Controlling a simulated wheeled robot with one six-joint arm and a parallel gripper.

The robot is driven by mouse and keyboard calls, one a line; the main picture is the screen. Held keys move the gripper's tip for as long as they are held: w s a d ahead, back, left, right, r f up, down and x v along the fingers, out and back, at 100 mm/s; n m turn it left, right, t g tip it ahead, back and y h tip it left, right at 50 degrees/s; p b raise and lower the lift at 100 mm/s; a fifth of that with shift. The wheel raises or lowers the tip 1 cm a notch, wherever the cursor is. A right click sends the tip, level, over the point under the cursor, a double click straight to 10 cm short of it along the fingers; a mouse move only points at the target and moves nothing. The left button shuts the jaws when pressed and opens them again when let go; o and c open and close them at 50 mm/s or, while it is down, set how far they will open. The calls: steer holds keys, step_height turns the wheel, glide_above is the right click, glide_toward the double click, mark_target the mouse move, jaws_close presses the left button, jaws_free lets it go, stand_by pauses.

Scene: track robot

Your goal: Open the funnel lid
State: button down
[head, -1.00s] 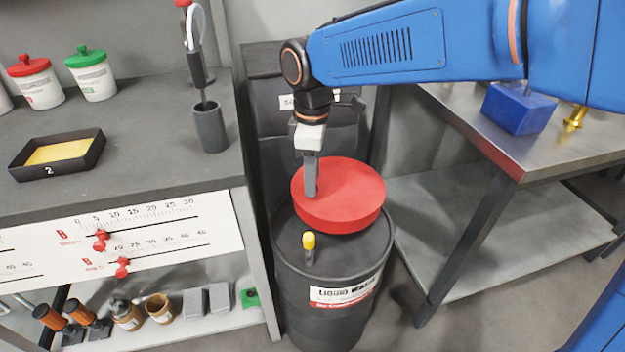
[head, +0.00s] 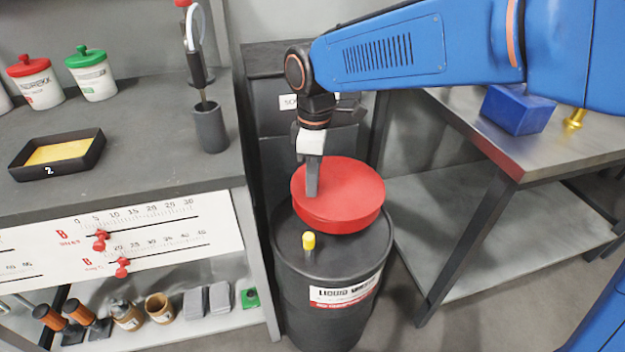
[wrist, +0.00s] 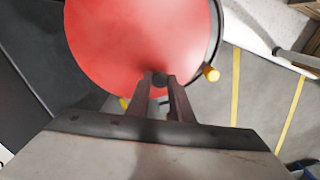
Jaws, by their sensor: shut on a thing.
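The funnel lid (head: 345,196) is a round red disc on top of the black liquid waste drum (head: 325,275). It lies closed or nearly so over the drum's top; I cannot tell a small tilt. My gripper (head: 312,190) points down at the lid's left edge. In the wrist view my gripper (wrist: 160,82) has its fingers close together around a small dark piece at the edge of the red lid (wrist: 140,40). The head view hides that piece behind the fingers. A yellow-capped stub (head: 309,241) stands on the drum top in front of the lid.
A grey bench (head: 130,170) with a black tray (head: 58,155) and a grey cup (head: 210,128) is close on the left. A metal table (head: 500,140) with a blue block (head: 518,108) stands on the right. Dark bins (head: 280,110) stand behind the drum.

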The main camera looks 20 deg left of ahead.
mark_target(338, 190)
steer(key=shift+w+d+r+y, duration=0.1)
steer(key=shift+d+r+y, duration=0.05)
steer(key=shift+r, duration=0.2)
steer(key=shift+w+d+r+y, duration=0.1)
steer(key=shift+r+y, duration=0.05)
steer(key=shift+r, duration=0.2)
steer(key=w+d+r+g+y, duration=0.7)
steer(key=d+r+y, duration=0.3)
steer(key=d+r, duration=0.2)
steer(key=shift+w+d+y, duration=0.4)
steer(key=shift+w+d, duration=0.25)
steer(key=shift+d, duration=0.25)
steer(key=c, duration=1.6)
jaws_free()
steer(key=shift+r, duration=0.1)
step_height(338, 190, up, 10)
steer(key=shift+f, duration=0.1)
